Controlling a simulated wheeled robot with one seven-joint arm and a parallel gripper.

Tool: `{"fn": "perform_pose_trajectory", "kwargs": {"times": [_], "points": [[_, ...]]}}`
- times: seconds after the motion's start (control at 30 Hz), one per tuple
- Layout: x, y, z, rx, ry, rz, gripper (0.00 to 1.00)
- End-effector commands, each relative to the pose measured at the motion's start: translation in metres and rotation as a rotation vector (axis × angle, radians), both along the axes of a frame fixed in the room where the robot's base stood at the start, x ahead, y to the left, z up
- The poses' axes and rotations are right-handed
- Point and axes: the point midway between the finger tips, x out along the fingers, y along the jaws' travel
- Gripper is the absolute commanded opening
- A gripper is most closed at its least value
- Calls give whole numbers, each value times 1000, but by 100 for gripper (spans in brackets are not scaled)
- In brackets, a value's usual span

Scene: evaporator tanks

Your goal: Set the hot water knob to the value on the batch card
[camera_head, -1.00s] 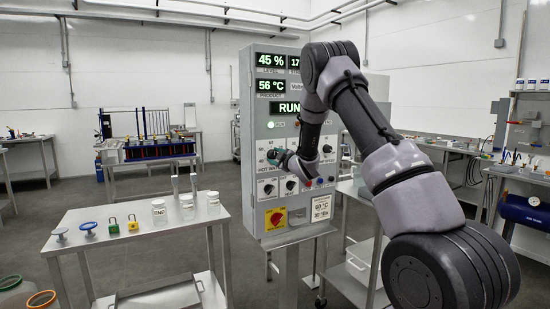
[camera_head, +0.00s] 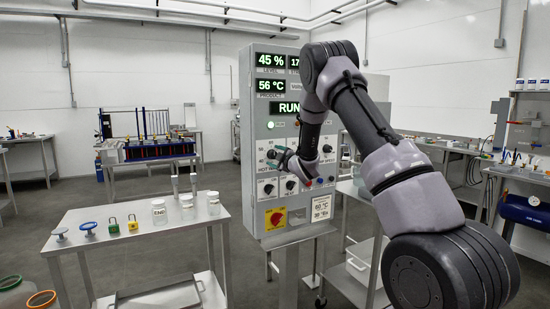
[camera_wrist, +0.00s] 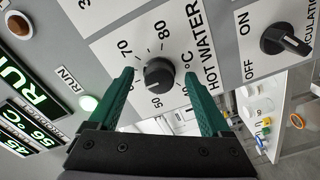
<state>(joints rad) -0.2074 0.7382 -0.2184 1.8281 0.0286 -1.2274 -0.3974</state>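The hot water knob (camera_wrist: 159,75) is a round dark knob on a white plate, with a dial printed from 40 to 80 °C around it. In the wrist view it sits between the two green fingers of my gripper (camera_wrist: 162,88). The fingers are apart, with a gap on each side of the knob. The knob's pointer setting is too unclear to read. In the head view my gripper (camera_head: 275,155) is at the panel's left side and hides the knob. A white card (camera_head: 321,206) low on the panel appears to read 60 °C on its upper part.
The grey control panel (camera_head: 262,100) shows 45 %, 56 °C and RUN. A circulation switch (camera_wrist: 285,40) is right of the knob in the wrist view. Below are small knobs and a red switch on yellow (camera_head: 276,219). A steel table (camera_head: 130,262) stands left.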

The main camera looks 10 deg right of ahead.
Motion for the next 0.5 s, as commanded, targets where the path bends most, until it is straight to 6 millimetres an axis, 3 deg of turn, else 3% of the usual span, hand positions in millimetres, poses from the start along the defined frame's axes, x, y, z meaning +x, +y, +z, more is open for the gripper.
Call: {"fn": "perform_pose_trajectory", "kwargs": {"times": [0.27,0.5], "points": [[-6,-3,0,1,1,-1,82],[-46,-16,1,2,1,-3,82]]}}
